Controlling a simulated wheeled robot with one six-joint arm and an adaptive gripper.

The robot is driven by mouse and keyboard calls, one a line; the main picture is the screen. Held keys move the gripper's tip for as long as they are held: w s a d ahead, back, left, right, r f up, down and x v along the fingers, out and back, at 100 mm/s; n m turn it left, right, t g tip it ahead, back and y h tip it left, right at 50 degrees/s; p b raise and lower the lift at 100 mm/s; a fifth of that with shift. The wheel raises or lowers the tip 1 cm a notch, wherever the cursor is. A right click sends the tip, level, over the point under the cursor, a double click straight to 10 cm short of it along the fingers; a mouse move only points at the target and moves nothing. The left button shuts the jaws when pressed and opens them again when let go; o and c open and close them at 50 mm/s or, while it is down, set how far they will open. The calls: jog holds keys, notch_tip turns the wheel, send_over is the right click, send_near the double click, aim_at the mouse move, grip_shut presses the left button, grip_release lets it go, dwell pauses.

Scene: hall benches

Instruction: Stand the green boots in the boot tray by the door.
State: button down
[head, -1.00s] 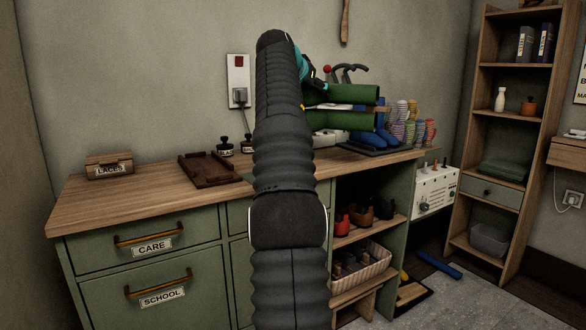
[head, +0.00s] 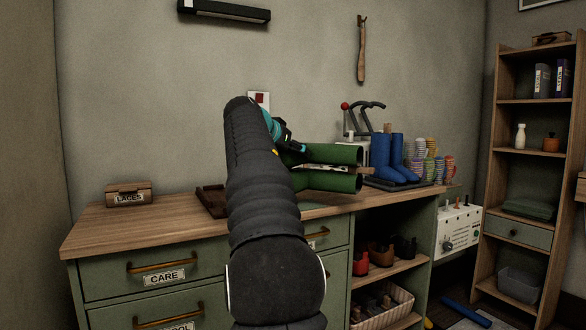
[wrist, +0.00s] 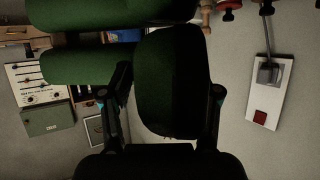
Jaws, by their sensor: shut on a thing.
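The green boots (head: 335,153) lie sideways in the air over the worktop, their shafts pointing right in the head view. A pale strip shows between the two shafts. My gripper (head: 288,150) is at their left end, partly hidden by my arm. In the wrist view its fingers sit on either side of a green boot part (wrist: 172,85), shut on it. The shafts (wrist: 110,66) stretch to the left there. Blue boots (head: 381,157) stand upright on a dark tray (head: 412,186) at the right of the worktop. No door is in view.
On the worktop (head: 130,225) are a laces box (head: 129,194), a brown tray (head: 212,200) and striped rolls (head: 430,165). A control box (head: 459,229) stands right of the bench. A tall shelf (head: 497,150) is farther right. A wall switch (head: 260,100) is behind my arm.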

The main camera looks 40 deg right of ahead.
aim_at(293, 164)
jog(key=shift+f+b, duration=0.45)
jog(key=shift+f, duration=1.2)
jog(key=shift+f, duration=0.2)
jog(key=shift+c, duration=1.1)
grip_release()
jog(key=shift+r, duration=0.2)
jog(key=v, duration=1.2)
